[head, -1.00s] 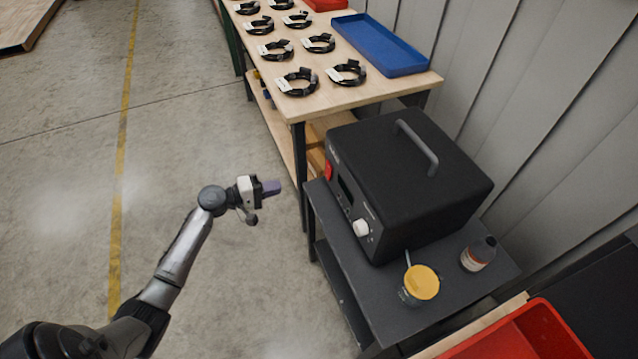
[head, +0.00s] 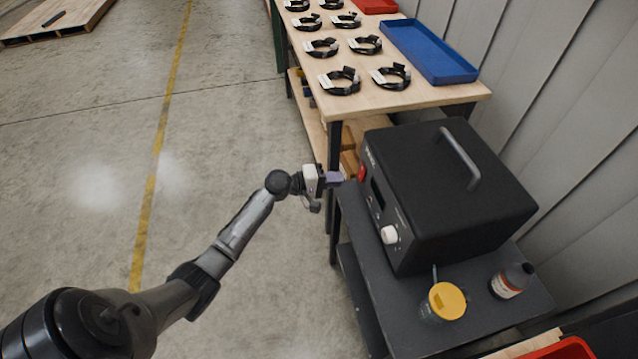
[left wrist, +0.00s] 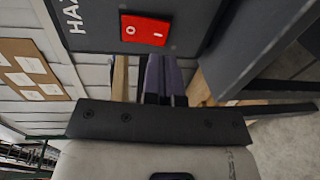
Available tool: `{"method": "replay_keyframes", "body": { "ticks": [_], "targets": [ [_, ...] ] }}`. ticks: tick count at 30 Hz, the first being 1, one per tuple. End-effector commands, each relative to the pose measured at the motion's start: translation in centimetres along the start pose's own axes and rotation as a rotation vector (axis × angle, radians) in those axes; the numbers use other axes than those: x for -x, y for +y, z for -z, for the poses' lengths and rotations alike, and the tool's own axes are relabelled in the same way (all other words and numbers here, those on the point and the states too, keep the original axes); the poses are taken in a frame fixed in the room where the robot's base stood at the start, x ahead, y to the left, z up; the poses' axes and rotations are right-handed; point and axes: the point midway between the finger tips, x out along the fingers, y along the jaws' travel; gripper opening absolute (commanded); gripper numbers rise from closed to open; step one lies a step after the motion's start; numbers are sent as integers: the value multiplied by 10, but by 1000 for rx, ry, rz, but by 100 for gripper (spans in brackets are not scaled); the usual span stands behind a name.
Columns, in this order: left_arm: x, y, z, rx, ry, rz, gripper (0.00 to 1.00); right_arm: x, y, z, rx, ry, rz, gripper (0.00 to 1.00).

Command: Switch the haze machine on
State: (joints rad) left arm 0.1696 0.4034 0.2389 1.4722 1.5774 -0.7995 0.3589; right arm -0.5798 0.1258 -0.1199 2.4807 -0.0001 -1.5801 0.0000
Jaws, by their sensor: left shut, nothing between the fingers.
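The haze machine (head: 450,195) is a black box with a top handle, standing on a dark grey cart. Its front panel carries a white knob (head: 389,234), a dark display and a red switch (head: 362,173). In the left wrist view the red rocker switch (left wrist: 145,30) shows large, marked O and I, beside white lettering reading "HAZ". My left gripper (head: 338,179) is shut and empty, its purple fingers (left wrist: 163,75) pointing at the panel close to the switch. I cannot tell whether the fingertips touch the panel. My right gripper is not in view.
The cart top (head: 400,310) also holds a yellow-lidded jar (head: 446,301) and a bottle (head: 511,281). Behind is a wooden bench (head: 385,98) with several black cable coils and a blue tray (head: 430,50). A red bin (head: 568,350) is at bottom right.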

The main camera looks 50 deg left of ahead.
Motion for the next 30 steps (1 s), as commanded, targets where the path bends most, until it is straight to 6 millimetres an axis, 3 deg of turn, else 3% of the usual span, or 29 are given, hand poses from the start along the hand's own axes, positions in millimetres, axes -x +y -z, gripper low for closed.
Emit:
{"method": "replay_keyframes", "body": {
  "ticks": [3,10,26,30],
  "targets": [
    [-19,-2,0,0,-2,-2,0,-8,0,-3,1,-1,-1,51],
    [-42,-1,0,0,0,-1,0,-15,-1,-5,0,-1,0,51],
    [-49,0,0,0,-1,1,0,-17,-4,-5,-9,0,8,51],
    [-53,-5,-1,1,-1,-22,0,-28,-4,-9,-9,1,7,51]
  ]
}}
